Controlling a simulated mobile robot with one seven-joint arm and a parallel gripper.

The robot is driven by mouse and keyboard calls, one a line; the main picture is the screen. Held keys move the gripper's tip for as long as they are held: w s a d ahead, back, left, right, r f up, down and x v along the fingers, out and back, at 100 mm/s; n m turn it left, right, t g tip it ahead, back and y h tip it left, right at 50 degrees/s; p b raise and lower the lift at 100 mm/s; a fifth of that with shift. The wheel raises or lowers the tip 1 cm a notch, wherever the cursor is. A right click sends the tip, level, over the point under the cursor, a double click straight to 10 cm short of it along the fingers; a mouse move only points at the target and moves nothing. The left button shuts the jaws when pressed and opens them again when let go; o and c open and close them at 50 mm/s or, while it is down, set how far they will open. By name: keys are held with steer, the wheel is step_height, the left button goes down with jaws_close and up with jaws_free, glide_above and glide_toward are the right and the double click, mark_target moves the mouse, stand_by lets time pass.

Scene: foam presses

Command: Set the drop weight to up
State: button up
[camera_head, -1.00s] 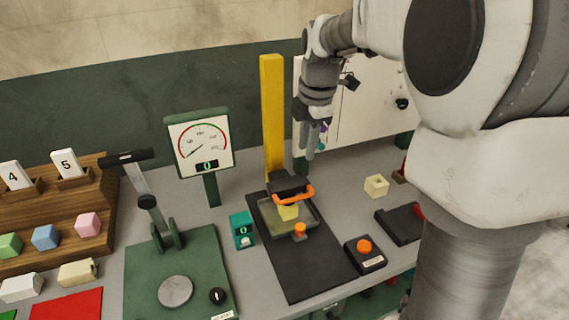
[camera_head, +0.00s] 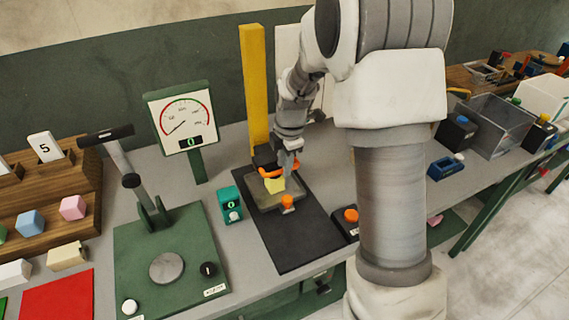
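The drop weight (camera_head: 265,155) is a dark block with an orange handle (camera_head: 268,172), low at the foot of the tall yellow column (camera_head: 254,85). A yellow foam block (camera_head: 275,185) sits just in front of and below it in the shallow tray (camera_head: 263,204) on the black base. My gripper (camera_head: 290,168) points down at the right side of the drop weight and overlaps the right end of the handle. I cannot tell whether it touches the handle. Its fingers are small and partly merged with the dark weight, so their opening is unclear.
An orange knob (camera_head: 287,202) stands at the tray's front, and an orange button (camera_head: 351,215) is to the right. A small teal counter (camera_head: 230,204), a dial gauge (camera_head: 182,122) and a green lever press (camera_head: 168,245) are to the left. My arm hides the table's middle right.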

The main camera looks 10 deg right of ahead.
steer(key=shift+f, duration=0.15)
steer(key=shift+c, duration=0.3)
jaws_close()
stand_by(1.1)
